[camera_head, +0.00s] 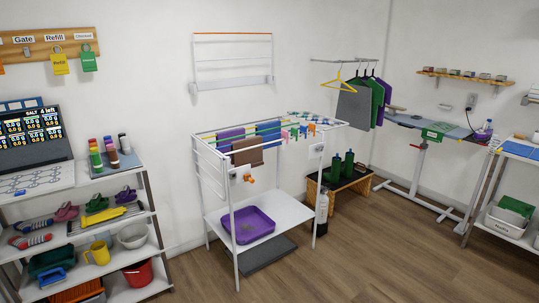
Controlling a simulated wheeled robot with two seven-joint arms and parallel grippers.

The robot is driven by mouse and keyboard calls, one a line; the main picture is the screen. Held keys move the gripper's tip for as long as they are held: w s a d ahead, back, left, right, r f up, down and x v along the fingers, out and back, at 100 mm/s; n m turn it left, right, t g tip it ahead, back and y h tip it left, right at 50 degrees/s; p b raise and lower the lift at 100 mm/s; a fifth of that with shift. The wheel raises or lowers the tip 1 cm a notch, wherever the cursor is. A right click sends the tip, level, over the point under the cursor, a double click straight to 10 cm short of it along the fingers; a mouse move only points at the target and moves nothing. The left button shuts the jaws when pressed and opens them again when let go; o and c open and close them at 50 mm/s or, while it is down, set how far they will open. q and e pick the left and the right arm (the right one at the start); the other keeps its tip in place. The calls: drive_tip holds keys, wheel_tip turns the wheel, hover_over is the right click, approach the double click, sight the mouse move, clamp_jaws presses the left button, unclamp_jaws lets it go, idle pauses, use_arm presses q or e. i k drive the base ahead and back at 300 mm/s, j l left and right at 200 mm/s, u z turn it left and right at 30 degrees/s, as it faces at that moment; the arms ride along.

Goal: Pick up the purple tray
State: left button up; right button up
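The purple tray (262,221) lies flat on the white lower shelf (291,211) of the drying rack, toward the shelf's left and front. A small dark thing lies inside the tray, too small to name. The rack's thin legs stand close around the tray, and the upper rails with hanging cloths are above it. Neither of my grippers is in view.
The drying rack (236,163) holds cloths and pegs. A grey mat (266,253) lies on the floor below its shelf. The wooden floor (350,255) in front is clear.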

sight(252, 224)
drive_tip(key=i+j+u, duration=0.1)
drive_tip(key=i, duration=0.4)
drive_tip(key=i+j+u, duration=0.1)
drive_tip(key=i+j, duration=0.2)
drive_tip(key=i, duration=0.25)
drive_tip(key=i+j+u, duration=0.15)
drive_tip(key=i, duration=0.4)
drive_tip(key=i+l+u, duration=0.1)
drive_tip(key=i+l, duration=0.15)
drive_tip(key=i, duration=0.3)
drive_tip(key=i+l+u, duration=0.1)
drive_tip(key=i+l, duration=0.2)
drive_tip(key=i, duration=0.25)
drive_tip(key=i+l+u, duration=0.1)
drive_tip(key=i+l, duration=0.2)
drive_tip(key=i, duration=0.2)
